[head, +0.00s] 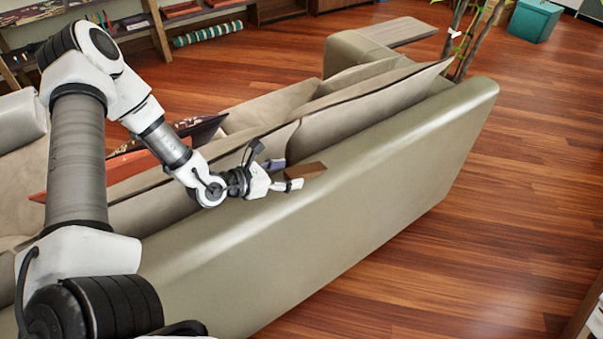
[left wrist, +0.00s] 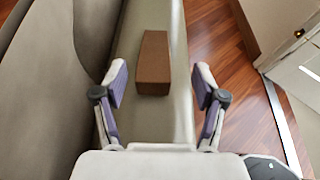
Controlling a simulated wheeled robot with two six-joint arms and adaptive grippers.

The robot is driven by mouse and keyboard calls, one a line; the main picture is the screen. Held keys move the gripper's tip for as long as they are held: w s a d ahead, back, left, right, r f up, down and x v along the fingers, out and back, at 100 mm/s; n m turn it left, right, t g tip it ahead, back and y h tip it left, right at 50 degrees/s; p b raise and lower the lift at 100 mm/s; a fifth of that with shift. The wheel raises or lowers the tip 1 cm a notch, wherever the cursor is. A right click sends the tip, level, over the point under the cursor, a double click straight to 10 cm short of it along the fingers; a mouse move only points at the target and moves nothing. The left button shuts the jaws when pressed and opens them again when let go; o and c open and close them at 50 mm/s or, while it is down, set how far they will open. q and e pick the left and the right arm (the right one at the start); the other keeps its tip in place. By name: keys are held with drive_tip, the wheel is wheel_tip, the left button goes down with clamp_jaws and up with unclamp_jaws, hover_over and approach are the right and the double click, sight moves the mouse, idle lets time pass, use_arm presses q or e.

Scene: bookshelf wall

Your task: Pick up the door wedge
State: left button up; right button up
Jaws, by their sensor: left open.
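The door wedge (head: 305,172) is a small brown block lying on top of the sofa's backrest in the head view. It also shows in the left wrist view (left wrist: 154,62), ahead of and between the two fingers. My left gripper (head: 284,174) is open, just to the left of the wedge in the head view. In the left wrist view, the fingers of my left gripper (left wrist: 160,88) stand apart on either side of the wedge's near end, with visible gaps and no contact seen. My right gripper is not in view.
The beige sofa (head: 380,170) has cushions (head: 370,98) leaning along its backrest on the far side. Bare wooden floor (head: 500,230) lies to the right. A plant, a teal box (head: 535,20) and shelves with a rolled striped item (head: 207,34) stand farther back.

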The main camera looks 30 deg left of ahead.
sight(300, 169)
use_arm(q)
drive_tip(key=x, duration=0.3)
drive_tip(key=a+x, duration=0.1)
drive_tip(key=x, duration=0.1)
drive_tip(key=shift+w+d+f, duration=0.1)
drive_tip(key=shift+w+f, duration=0.1)
drive_tip(key=shift+f, duration=0.2)
drive_tip(key=shift+w+d, duration=0.15)
drive_tip(key=shift+s+r, duration=0.2)
drive_tip(key=shift+r, duration=0.05)
drive_tip(key=shift+w+f, duration=0.1)
drive_tip(key=c, duration=1.3)
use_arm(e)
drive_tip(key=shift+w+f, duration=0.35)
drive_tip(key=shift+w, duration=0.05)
